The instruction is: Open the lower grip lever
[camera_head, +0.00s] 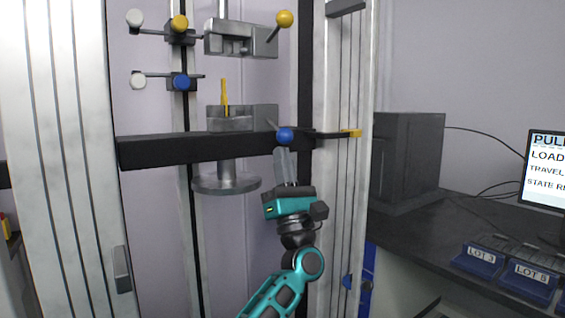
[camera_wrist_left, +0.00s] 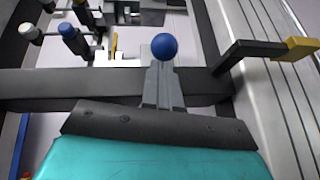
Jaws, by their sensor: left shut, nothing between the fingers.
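The lower grip (camera_head: 229,118) is a grey block above the black crossbar, with a yellow upright piece (camera_head: 225,97) in it. Its lever ends in a blue ball knob (camera_head: 285,135), which also shows in the left wrist view (camera_wrist_left: 165,46). My left gripper (camera_head: 283,152) is shut and empty, with its fingertips just below the blue knob in the head view. In the left wrist view the fingers (camera_wrist_left: 162,68) point at the knob. I cannot tell whether they touch it. The upper grip (camera_head: 240,38) has a lever with a yellow ball (camera_head: 284,18). My right gripper is not in view.
The black crossbar (camera_head: 160,151) runs across the frame close to my left gripper. A black arm with a yellow end (camera_head: 351,133) juts out at right. Side rods carry white, yellow and blue (camera_head: 181,82) knobs. Blue lot bins (camera_head: 479,261) and a monitor (camera_head: 545,170) stand at right.

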